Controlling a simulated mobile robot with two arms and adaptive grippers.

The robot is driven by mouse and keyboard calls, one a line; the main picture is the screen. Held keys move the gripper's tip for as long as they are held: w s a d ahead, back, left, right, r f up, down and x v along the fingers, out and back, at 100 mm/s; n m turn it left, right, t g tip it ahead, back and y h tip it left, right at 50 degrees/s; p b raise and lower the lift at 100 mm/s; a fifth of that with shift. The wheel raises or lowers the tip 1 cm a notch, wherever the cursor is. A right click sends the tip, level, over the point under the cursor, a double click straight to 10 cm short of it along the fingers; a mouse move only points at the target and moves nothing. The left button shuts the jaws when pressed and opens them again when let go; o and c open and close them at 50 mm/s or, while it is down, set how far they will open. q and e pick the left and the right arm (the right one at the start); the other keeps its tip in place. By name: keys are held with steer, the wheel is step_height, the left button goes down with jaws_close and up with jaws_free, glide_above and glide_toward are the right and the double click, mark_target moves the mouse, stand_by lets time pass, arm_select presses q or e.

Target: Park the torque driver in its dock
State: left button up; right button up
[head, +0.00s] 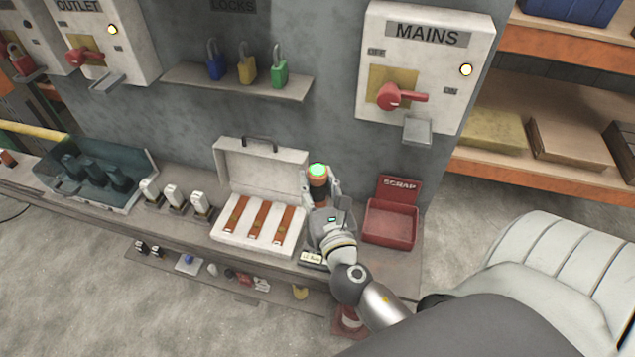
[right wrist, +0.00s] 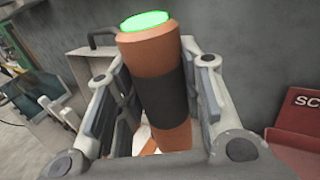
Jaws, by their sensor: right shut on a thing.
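The torque driver (head: 317,184) is an orange cylinder with a black band and a lit green top. It stands near upright above the bench, between the open case and the red scrap bin. My right gripper (head: 321,191) is shut on it. In the right wrist view, the driver (right wrist: 156,88) sits between the two fingers, its green top above them and leaning slightly left. Its lower end is hidden by the gripper, so I cannot tell whether it touches anything. I cannot make out the dock. My left gripper is not in view.
The open white case (head: 229,237) with orange-brown strips stands left of the gripper. The red scrap bin (head: 392,222) is close on the right. A small label plate (head: 312,258) is at the bench's front edge. The grey wall with the mains panel (head: 424,65) rises behind.

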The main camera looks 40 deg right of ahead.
mark_target(317, 207)
steer(key=shift+f+b, duration=3.35)
steer(key=shift+f, duration=0.4)
stand_by(3.4)
steer(key=o, duration=1.1)
steer(key=shift+o, duration=0.4)
steer(key=shift+f, duration=0.1)
